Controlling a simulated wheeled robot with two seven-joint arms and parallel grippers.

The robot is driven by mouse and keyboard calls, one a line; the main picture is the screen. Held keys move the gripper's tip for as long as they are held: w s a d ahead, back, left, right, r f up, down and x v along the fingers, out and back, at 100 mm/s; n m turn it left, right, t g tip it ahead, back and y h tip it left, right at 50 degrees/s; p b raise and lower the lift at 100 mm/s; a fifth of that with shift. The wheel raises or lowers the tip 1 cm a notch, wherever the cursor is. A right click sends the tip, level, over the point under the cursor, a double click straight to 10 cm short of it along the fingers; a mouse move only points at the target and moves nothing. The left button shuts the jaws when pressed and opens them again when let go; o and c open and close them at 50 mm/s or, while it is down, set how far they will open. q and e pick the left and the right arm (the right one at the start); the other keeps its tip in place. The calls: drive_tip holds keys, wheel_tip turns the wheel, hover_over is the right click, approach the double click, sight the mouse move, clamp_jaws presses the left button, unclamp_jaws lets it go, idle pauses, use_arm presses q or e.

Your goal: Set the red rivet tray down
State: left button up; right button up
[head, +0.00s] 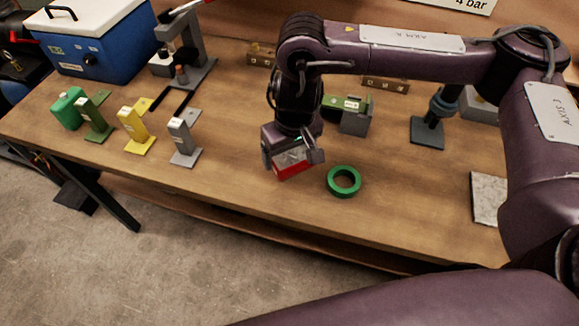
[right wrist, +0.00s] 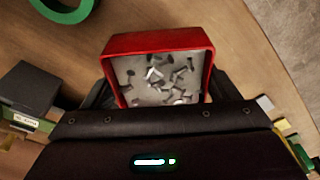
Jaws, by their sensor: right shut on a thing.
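The red rivet tray (head: 293,172) is in my right gripper (head: 293,157), over the front middle of the wooden table in the head view. In the right wrist view the tray (right wrist: 209,62) shows its red rim and a pale inside with several loose grey rivets (right wrist: 160,78). The right gripper is shut on the tray, with dark fingers at its two sides. I cannot tell whether the tray's underside touches the table. My left gripper is not in view.
A green ring (head: 344,182) lies just right of the tray. Grey, yellow and green stands (head: 184,140) are to the left. A grey block with a green part (head: 355,118) is behind. The wooden table (head: 235,180) is bare around the tray's left and front.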

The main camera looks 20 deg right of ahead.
drive_tip(key=shift+f+b, duration=0.6)
drive_tip(key=shift+f, duration=2.05)
drive_tip(key=shift+f, duration=0.1)
drive_tip(key=o, duration=1)
